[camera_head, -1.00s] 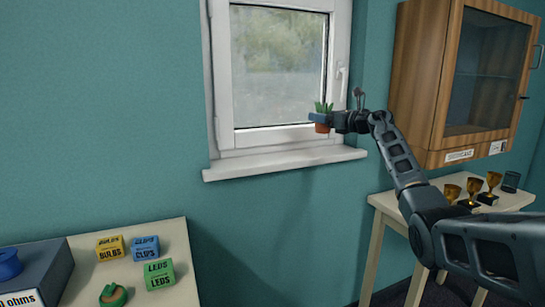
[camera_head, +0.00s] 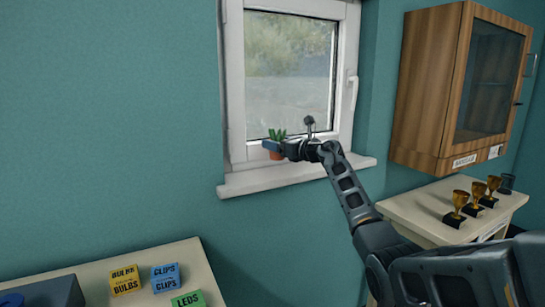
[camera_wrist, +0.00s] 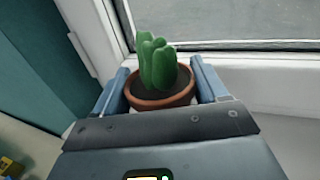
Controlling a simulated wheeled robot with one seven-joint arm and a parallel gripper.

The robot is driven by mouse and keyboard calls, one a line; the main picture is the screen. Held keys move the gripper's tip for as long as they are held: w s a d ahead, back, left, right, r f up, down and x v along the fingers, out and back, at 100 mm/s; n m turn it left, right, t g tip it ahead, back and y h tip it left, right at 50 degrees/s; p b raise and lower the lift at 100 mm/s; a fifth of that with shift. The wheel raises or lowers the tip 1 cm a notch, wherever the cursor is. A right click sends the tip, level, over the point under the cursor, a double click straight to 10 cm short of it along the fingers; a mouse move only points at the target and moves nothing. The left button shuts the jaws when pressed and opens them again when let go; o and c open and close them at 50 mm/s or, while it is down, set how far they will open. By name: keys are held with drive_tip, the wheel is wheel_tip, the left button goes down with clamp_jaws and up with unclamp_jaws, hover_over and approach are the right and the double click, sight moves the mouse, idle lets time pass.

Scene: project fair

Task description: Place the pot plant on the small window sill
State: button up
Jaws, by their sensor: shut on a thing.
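The pot plant, a green cactus in a terracotta pot (camera_head: 276,154), is held between the fingers of my gripper (camera_head: 272,148). In the wrist view the cactus (camera_wrist: 158,65) stands upright in dark soil, with a blue finger on each side of the pot rim. The white window sill (camera_head: 250,182) runs below the window. In the head view the pot shows just above the sill, in front of the lower window frame. I cannot tell whether its base touches the sill; the base is hidden in the wrist view.
The closed window (camera_head: 285,75) with its handle (camera_head: 351,85) rises behind the sill. A wooden cabinet (camera_head: 424,85) hangs at right, above a table (camera_head: 412,212) with trophies (camera_head: 457,205). Another table (camera_head: 195,262) at lower left holds small boxes (camera_head: 125,280). The sill's visible top is clear.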

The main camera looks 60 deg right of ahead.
sight(272, 158)
drive_tip(key=shift+w+a+f, duration=0.5)
drive_tip(key=shift+a, duration=0.25)
drive_tip(key=shift+a+f, duration=0.1)
drive_tip(key=shift+f, duration=2)
drive_tip(key=o, duration=1.4)
drive_tip(key=shift+o, duration=0.2)
drive_tip(key=v, duration=1.2)
